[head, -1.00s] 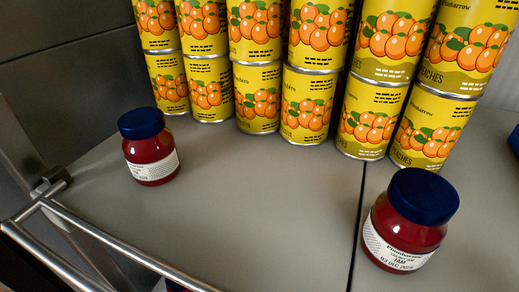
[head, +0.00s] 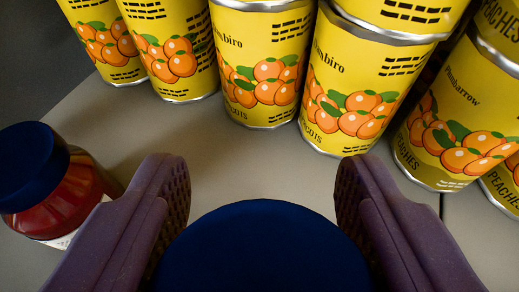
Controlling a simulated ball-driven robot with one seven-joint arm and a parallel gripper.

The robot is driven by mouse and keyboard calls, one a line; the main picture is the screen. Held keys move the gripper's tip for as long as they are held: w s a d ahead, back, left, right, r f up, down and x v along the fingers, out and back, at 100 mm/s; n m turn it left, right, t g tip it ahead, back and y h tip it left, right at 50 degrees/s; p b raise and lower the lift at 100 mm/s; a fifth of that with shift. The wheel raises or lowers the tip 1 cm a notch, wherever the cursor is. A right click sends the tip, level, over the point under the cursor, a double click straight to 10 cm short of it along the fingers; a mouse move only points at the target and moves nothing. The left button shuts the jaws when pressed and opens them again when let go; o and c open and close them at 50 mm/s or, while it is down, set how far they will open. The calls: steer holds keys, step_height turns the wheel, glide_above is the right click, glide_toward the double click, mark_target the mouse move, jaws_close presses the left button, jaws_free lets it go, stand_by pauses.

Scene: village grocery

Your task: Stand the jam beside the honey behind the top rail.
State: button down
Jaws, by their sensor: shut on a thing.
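My gripper (head: 262,190) has its two purple ridged fingers on either side of a dark blue lid (head: 262,250) and is shut on this jar. Only the top of the lid shows at the lower middle; the jar's body and label are hidden. Another jar (head: 75,200), red with a dark blue lid and a white label, stands on the grey shelf (head: 220,155) at the left edge, just left of the left finger. I cannot make out any honey, and the top rail is out of view.
Yellow fruit cans (head: 260,85) stand in a stacked row across the back, close beyond the fingertips. A seam (head: 441,205) runs down the shelf at the right. A narrow strip of bare shelf lies between the cans and my gripper.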

steer(key=shift+w+f, duration=0.2)
steer(key=shift+w, duration=0.2)
steer(key=shift+f, duration=1.6)
steer(key=shift+f+b, duration=0.15)
steer(key=shift+b, duration=0.25)
steer(key=shift+c, duration=1.7)
jaws_free()
